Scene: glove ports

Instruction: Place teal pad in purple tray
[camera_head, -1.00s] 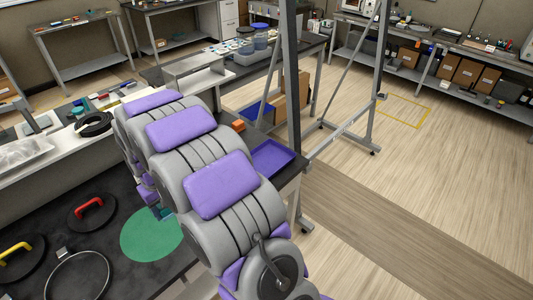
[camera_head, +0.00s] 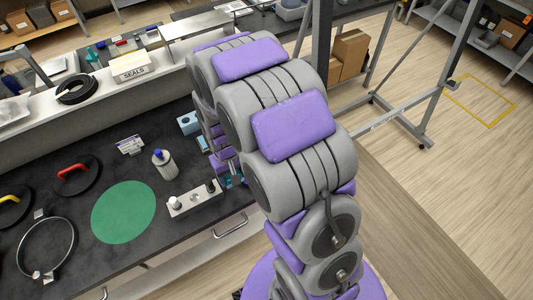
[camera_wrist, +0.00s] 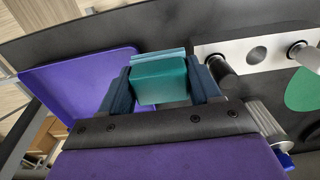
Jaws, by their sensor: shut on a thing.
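In the wrist view, the teal pad (camera_wrist: 163,82) is a block held between the two dark fingers of my gripper (camera_wrist: 159,77), which is shut on it. A light blue strip shows along the pad's far edge; I cannot tell whether it belongs to the pad. The purple tray (camera_wrist: 72,88) lies left of the pad, and the left finger overlaps its near right part in the picture. How high the pad is above the tray is not clear. In the head view, my arm hides the tray and most of my gripper (camera_head: 229,178), with only teal and dark bits showing.
A green disc (camera_head: 123,211), a metal ring (camera_head: 46,247) and port covers lie left on the black bench (camera_head: 150,247). A light blue block (camera_head: 189,122) lies behind.

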